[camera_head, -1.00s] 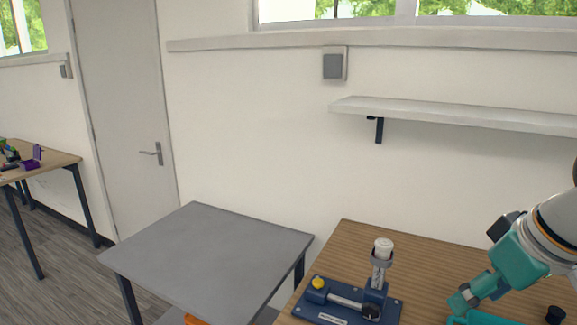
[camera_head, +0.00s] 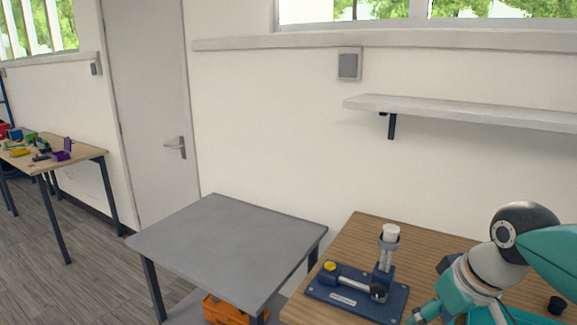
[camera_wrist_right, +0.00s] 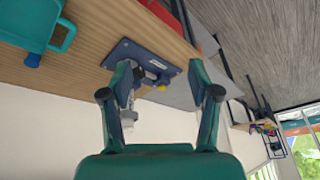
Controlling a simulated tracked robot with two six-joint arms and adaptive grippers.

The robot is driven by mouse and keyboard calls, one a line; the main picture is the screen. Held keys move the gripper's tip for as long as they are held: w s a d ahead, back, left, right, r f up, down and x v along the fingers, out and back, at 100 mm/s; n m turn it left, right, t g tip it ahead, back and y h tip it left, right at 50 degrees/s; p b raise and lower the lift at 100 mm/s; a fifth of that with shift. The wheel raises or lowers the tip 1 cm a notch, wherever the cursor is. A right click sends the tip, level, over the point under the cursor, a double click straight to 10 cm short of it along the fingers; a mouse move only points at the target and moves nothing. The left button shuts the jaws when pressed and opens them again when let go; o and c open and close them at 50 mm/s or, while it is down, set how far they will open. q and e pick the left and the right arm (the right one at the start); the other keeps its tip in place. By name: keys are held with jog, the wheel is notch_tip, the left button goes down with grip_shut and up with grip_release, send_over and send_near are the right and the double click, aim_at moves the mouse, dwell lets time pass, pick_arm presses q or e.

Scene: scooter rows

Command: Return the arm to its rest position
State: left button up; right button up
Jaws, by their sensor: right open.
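My right arm comes in from the right in the head view, with my right gripper (camera_head: 418,318) low over the wooden table (camera_head: 380,229), partly cut off by the bottom edge. In the right wrist view the right gripper (camera_wrist_right: 165,92) has its two fingers spread wide, with nothing held between them. Past the fingers stands a blue fixture (camera_wrist_right: 143,60) with a white-capped post. In the head view this fixture (camera_head: 340,298) stands on the table, left of the gripper and apart from it. My left gripper is not in view.
A grey table (camera_head: 225,245) stands left of the wooden one, with an orange item (camera_head: 232,311) beneath it. A white shelf (camera_head: 460,112) is on the wall above. A teal tray (camera_wrist_right: 25,22) shows in the wrist view.

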jog(key=w+a+f+m+g+y, duration=0.1)
jog(key=a+f, duration=0.3)
jog(key=f, duration=0.9)
jog(key=a+f+g+y, duration=0.1)
jog(key=a+f, duration=0.3)
jog(key=f, duration=0.9)
jog(key=s+a+f+m, duration=0.2)
jog(key=s+f, duration=0.6)
jog(key=f, duration=0.1)
jog(key=s+a+f+m+g, duration=0.1)
jog(key=s+a+f+m, duration=0.1)
jog(key=s+f, duration=0.6)
jog(key=shift+s+a+f, duration=0.15)
jog(key=shift+s+f, duration=0.1)
jog(key=shift+f, duration=0.7)
jog(key=c, duration=0.4)
